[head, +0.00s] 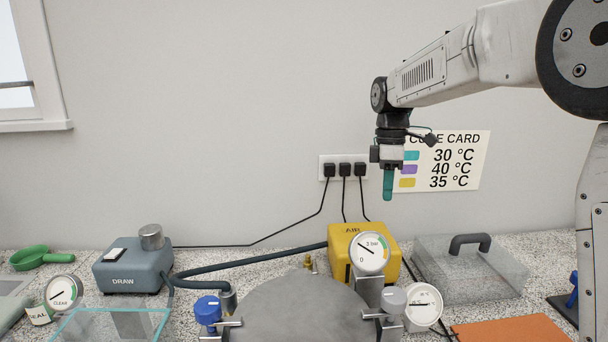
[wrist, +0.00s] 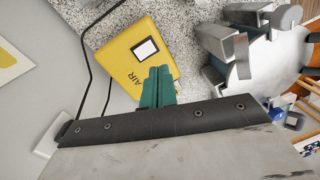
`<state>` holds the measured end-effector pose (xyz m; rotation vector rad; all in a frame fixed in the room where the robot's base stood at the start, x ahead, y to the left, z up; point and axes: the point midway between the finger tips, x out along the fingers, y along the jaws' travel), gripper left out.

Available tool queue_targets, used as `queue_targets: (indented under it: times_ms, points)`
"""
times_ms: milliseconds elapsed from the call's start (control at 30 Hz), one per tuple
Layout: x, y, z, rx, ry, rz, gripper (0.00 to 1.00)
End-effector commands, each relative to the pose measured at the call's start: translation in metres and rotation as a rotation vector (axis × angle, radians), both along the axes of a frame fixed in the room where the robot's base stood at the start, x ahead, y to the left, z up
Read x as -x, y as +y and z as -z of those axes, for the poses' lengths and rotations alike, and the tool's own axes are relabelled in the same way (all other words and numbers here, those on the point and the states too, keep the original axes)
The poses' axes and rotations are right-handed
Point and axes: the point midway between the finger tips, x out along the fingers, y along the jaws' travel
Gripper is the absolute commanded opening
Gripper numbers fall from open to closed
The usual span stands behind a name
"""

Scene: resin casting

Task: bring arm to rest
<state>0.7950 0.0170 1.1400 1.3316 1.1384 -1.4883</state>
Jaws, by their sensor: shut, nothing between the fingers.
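My gripper (head: 388,190) has teal fingers and hangs pointing down in front of the wall, left of the cure card. Its fingers are together with nothing between them. In the wrist view the shut teal fingers (wrist: 157,88) show at the middle, over the counter beyond. My arm reaches in from the upper right of the head view. The gripper is above the yellow AIR box (head: 345,238) and apart from it.
Below stand a round metal chamber lid (head: 293,308) with gauges, a blue-grey DRAW box (head: 132,268), a clear cover with a dark handle (head: 470,275) and an orange mat (head: 515,329). The cure card (head: 470,183) is on the wall. The space around my gripper is clear.

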Motion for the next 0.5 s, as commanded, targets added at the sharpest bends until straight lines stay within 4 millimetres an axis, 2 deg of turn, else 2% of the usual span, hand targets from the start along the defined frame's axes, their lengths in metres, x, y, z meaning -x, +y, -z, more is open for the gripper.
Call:
queue_targets:
  times_ms: [100, 267, 367, 500]
  points:
    - [0.030, -0.004, 0.012, 0.026, 0.022, 0.197, 0.00]
    - [0.087, -0.013, 0.014, 0.061, 0.021, 0.486, 0.00]
    - [0.127, -0.019, 0.013, 0.078, 0.011, 0.658, 0.00]
    - [0.193, -0.028, 0.015, 0.093, -0.014, 0.900, 0.00]
